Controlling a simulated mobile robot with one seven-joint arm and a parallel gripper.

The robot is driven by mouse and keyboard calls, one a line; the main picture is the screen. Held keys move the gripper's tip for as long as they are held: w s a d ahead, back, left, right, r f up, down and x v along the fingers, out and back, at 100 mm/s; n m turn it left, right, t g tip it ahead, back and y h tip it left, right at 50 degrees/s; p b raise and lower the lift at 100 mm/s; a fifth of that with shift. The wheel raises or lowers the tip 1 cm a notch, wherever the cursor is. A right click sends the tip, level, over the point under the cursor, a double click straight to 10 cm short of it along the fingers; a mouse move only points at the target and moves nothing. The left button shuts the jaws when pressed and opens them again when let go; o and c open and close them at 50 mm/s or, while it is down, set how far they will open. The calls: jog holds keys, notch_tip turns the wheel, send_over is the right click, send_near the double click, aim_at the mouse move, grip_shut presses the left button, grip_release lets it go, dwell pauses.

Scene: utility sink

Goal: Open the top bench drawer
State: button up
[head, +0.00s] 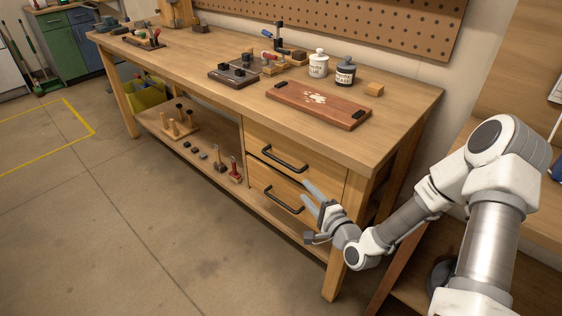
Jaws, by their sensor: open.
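The top bench drawer (308,163) is a wooden front under the right end of the bench. Its black bar handle (283,159) shows fully. The drawer looks shut, though a dark gap runs along its lower edge. A second drawer (266,182) with a similar black handle (283,200) sits below it. My gripper (307,194) is open and empty, with its grey fingers pointing up and left. It is below and right of the top handle in the picture and does not appear to touch it. The fingers cover part of the lower drawer's right side.
The bench top holds a wooden board (320,105), a white jar (318,64), a dark jar (345,71) and several tools. The lower shelf (215,165) holds small tools left of the drawers. The bench's front right leg (337,258) is near my wrist. Floor in front is clear.

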aim_at(281, 162)
jog(key=b+x, duration=0.3)
jog(key=x, duration=1.4)
jog(key=shift+w+a+r+b, duration=0.15)
jog(key=shift+w+b, duration=0.1)
jog(key=shift+b, duration=0.15)
grip_shut()
dwell(0.7)
